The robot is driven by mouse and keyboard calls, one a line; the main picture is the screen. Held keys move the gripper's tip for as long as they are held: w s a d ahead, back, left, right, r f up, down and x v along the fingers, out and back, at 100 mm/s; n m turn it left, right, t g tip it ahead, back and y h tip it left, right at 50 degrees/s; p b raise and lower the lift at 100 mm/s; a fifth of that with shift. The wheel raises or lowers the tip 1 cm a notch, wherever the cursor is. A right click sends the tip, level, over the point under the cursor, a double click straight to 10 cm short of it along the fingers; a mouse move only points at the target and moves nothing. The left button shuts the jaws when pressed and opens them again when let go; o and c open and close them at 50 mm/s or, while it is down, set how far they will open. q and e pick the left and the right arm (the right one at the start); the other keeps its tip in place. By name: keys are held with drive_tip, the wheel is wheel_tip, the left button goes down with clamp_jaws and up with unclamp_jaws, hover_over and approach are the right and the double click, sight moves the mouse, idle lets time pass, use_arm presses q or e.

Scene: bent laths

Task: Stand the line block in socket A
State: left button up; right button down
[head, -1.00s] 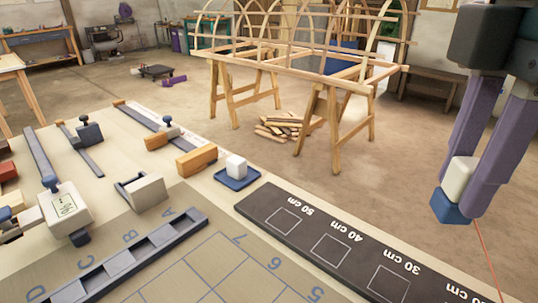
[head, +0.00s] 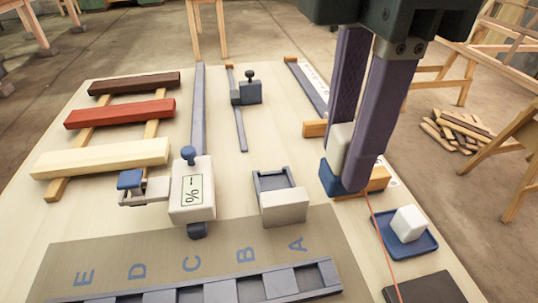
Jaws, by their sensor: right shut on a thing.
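The line block (head: 337,150), white above and blue below, is held upright between the fingers of my right gripper (head: 350,162). An orange line (head: 382,228) runs down from it. The block appears above the table, in front of the orange wooden blocks. The grey socket rail (head: 240,290) lies along the bottom edge, lettered E to A. Socket A (head: 312,277) is at its right end, by the letter A, and looks empty. The block is beyond socket A and to its right in the picture, apart from it. My left gripper is out of view.
A white cube (head: 408,222) sits on a blue tray (head: 378,236) at the right. A grey holder with a white front block (head: 284,206) and a white gauge with a display (head: 192,192) stand beyond the rail. Colored bars (head: 120,113) lie at the left. A dark board (head: 425,290) is at lower right.

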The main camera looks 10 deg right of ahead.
use_arm(q)
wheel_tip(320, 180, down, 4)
drive_tip(key=b, duration=0.4)
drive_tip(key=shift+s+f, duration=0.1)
use_arm(e)
wheel_tip(320, 180, down, 20)
drive_tip(key=shift+a, duration=0.15)
drive_tip(key=shift+f, duration=0.1)
drive_tip(key=c, duration=0.6)
unclamp_jaws()
